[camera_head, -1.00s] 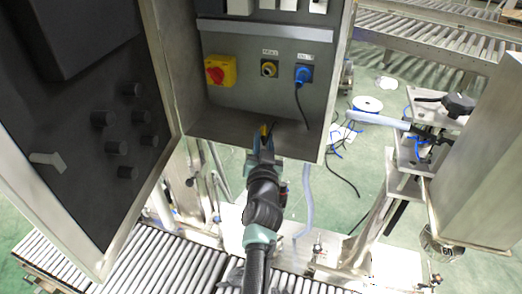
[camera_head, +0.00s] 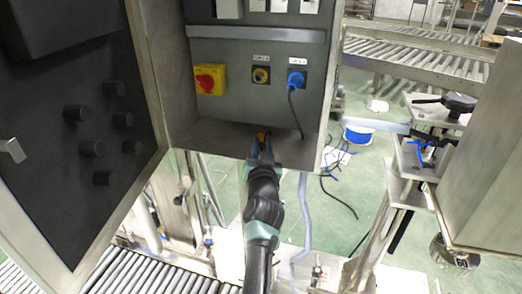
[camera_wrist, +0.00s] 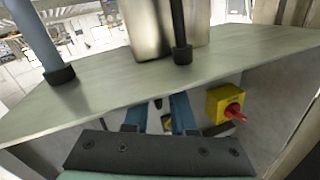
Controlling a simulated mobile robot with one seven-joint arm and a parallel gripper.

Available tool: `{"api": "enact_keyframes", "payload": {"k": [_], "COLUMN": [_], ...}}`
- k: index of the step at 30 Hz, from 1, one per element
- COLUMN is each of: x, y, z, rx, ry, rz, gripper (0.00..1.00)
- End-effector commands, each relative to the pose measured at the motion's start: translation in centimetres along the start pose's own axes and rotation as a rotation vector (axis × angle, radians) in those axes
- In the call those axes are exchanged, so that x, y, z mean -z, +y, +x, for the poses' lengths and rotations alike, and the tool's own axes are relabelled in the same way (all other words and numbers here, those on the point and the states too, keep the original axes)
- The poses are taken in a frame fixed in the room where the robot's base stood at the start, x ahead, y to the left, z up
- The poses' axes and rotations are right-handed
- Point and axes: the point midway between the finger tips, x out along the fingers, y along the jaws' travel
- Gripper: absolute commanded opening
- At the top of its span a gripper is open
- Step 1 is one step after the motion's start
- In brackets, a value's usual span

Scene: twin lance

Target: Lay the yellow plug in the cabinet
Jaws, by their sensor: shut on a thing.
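The cabinet (camera_head: 205,135) stands open at the upper middle of the head view, with a bare grey floor inside. My gripper (camera_head: 262,148) reaches up from below to the cabinet's front opening. It is shut on the yellow plug (camera_head: 264,136), which shows as a small yellow piece at the fingertips over the cabinet floor. I cannot tell whether the plug touches the floor. In the wrist view my gripper's blue fingers (camera_wrist: 168,114) point into the cabinet, with a small yellow patch between them. Most of the plug is hidden by the fingers.
On the back panel are a yellow box with a red knob (camera_head: 210,79), a yellow-ringed socket (camera_head: 261,75) and a blue plug with cable (camera_head: 297,79). The open door (camera_head: 60,150) stands left. A roller conveyor (camera_head: 130,270) runs below. The cable hangs at the cabinet's right.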

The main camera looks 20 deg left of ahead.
Motion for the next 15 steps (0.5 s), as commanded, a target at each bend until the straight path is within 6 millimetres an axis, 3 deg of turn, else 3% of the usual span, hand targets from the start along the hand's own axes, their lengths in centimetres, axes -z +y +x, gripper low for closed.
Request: {"api": "enact_keyframes", "payload": {"k": [6,7,12,15], "x": [0.05,0.05,0.03,-0.01], "y": [0.0,-0.01,0.0,0.02], "z": [0.01,0.01,0.0,-0.01], "rx": [0.0,0.0,0.0,0.0], "ry": [0.0,0.0,0.0,0.0], "rz": [0.0,0.0,0.0,0.0], "gripper": [0.0,0.29,0.59,0.59]}}
